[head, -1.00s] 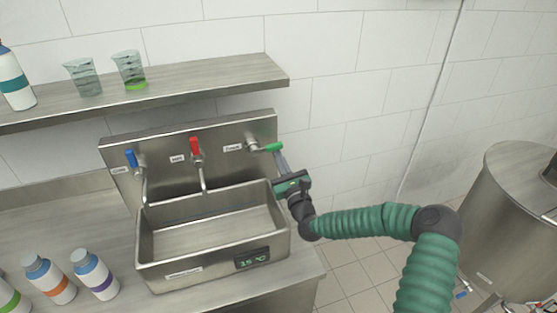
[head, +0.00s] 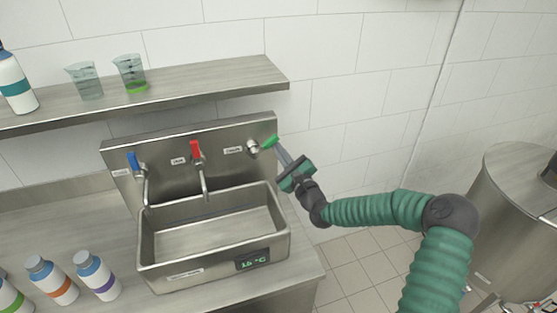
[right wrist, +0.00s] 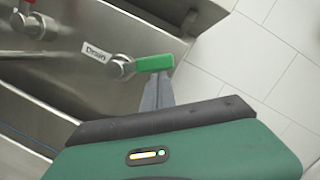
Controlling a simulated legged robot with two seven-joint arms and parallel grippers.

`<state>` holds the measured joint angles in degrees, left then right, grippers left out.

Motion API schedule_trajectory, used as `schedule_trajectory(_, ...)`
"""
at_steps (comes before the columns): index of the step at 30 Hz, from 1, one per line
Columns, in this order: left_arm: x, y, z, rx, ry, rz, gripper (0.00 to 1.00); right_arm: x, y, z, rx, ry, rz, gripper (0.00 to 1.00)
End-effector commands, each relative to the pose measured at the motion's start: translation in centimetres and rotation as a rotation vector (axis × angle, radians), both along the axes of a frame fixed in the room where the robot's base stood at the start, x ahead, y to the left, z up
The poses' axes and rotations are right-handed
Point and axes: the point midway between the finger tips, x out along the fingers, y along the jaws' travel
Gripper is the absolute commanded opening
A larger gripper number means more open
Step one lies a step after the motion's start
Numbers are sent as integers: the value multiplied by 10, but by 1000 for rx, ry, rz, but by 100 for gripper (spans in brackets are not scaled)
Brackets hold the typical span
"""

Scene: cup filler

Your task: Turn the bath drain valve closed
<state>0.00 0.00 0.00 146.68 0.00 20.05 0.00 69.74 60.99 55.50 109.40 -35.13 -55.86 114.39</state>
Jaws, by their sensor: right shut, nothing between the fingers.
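The drain valve with its green handle (head: 269,143) is on the right of the sink's steel back panel. It also shows in the right wrist view (right wrist: 155,63), beside a "Drain" label (right wrist: 97,52). The handle sticks out to the right and tilts a little upward in the head view. My right gripper (head: 278,149) is shut and empty, with its fingertips at the handle's underside. In the right wrist view the gripper tips (right wrist: 157,80) meet the handle from below; the exact contact is hard to tell. My left gripper is not in view.
The steel sink (head: 160,262) has a display reading about 15 °C (head: 252,260). Blue (head: 133,162) and red (head: 195,149) valve handles are left of the drain valve. A shelf (head: 200,82) holds beakers and a bottle. A metal vat (head: 505,215) stands at the right.

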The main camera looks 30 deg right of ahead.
Motion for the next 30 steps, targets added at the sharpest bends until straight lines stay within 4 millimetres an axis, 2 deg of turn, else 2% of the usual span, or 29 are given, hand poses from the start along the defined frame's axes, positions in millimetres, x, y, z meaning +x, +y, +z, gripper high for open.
schedule_trajectory(1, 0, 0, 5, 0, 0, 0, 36, 1, 2, 8, -44, 8, 3, 0)
schedule_trajectory(9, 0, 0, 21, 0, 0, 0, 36, 2, 9, 25, -295, 68, 4, 0)
schedule_trajectory(21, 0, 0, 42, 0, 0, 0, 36, 6, 26, 43, -643, 152, 5, 0)
schedule_trajectory(27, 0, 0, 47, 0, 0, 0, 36, 8, 34, 47, -765, 184, 6, 0)
schedule_trajectory(30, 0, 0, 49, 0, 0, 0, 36, 9, 36, 47, -758, 183, 6, 0)
